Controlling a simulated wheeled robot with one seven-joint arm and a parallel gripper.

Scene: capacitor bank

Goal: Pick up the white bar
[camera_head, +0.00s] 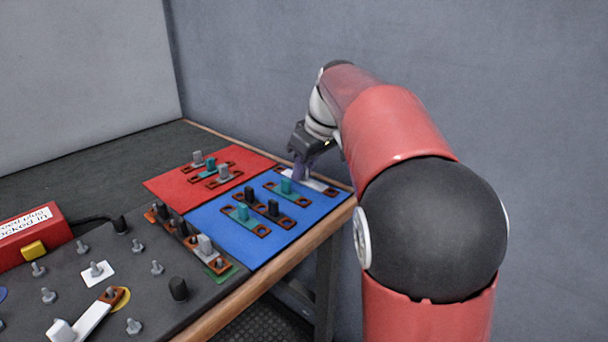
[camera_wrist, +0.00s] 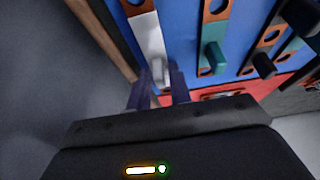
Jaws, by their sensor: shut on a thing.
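The white bar (camera_head: 318,184) lies at the far right corner of the blue mat (camera_head: 222,232), partly hidden by my gripper. In the wrist view the white bar (camera_wrist: 150,38) shows a copper-coloured end with a hole and a pale upright grip. My gripper (camera_head: 300,172) points down over it. In the wrist view the two fingers of my gripper (camera_wrist: 162,78) stand either side of the grip and are shut on it. The bar looks flat on or very close to the mat; I cannot tell whether it is touching.
Teal-handled and black-handled bars (camera_head: 247,217) lie beside it on the blue mat. A red mat (camera_head: 170,187) holds several more bars. A dark panel (camera_head: 140,280) with bolts and another white bar (camera_head: 92,320) is nearer. The wall is close behind the table's wooden edge (camera_head: 310,245).

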